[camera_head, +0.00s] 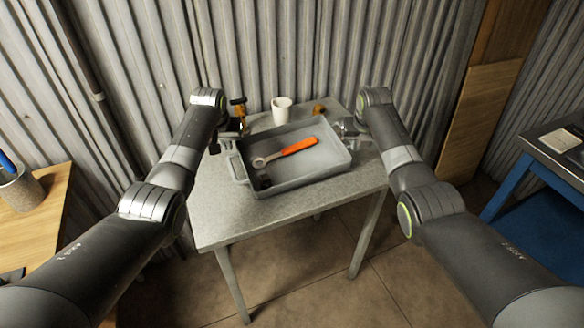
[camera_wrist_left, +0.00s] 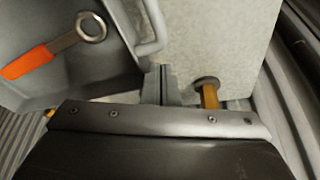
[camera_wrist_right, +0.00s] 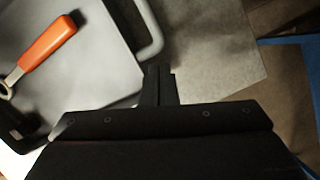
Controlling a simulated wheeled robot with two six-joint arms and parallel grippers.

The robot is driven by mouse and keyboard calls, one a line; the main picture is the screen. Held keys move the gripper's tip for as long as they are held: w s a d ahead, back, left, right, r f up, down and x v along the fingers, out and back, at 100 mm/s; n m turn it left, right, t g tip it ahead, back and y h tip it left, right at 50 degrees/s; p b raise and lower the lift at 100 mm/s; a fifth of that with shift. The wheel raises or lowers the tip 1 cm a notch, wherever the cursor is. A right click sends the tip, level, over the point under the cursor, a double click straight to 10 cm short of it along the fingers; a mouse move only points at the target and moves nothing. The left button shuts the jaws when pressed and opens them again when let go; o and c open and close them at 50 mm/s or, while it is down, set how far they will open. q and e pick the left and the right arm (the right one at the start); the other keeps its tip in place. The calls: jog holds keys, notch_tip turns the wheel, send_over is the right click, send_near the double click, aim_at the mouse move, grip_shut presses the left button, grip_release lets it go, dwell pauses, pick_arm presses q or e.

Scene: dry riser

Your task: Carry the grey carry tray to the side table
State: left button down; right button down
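The grey carry tray (camera_head: 310,172) sits on a speckled grey table (camera_head: 225,222). An orange-handled wrench (camera_head: 285,151) and a small dark item (camera_head: 264,182) lie in it. My left gripper (camera_head: 226,140) is at the tray's left end; in the left wrist view its fingers (camera_wrist_left: 160,72) are together, close to one end of the tray's loop handle (camera_wrist_left: 155,28), with nothing seen between them. My right gripper (camera_head: 348,128) is at the right end; its fingers (camera_wrist_right: 158,72) look together, just short of the other handle (camera_wrist_right: 151,35). Which table is the side table is not clear.
A white cup (camera_head: 282,110), a brass fitting (camera_head: 240,112) and a small orange item (camera_head: 319,108) stand behind the tray. A wooden table (camera_head: 48,215) with a pen cup (camera_head: 20,190) is at left. A blue-framed table (camera_head: 545,152) is at right. Corrugated wall is behind.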

pick_arm(q)
jog(key=c, duration=2.1)
grip_release()
jog(key=shift+a, duration=0.7)
jog(key=o, duration=0.4)
jog(key=shift+a, duration=0.5)
pick_arm(e)
jog(key=shift+s+d, duration=0.1)
jog(key=shift+d, duration=1.15)
pick_arm(q)
jog(key=shift+s, duration=0.1)
pick_arm(e)
jog(key=c, duration=1.7)
grip_release()
pick_arm(q)
jog(key=v, duration=1.2)
pick_arm(e)
jog(key=v, duration=1.2)
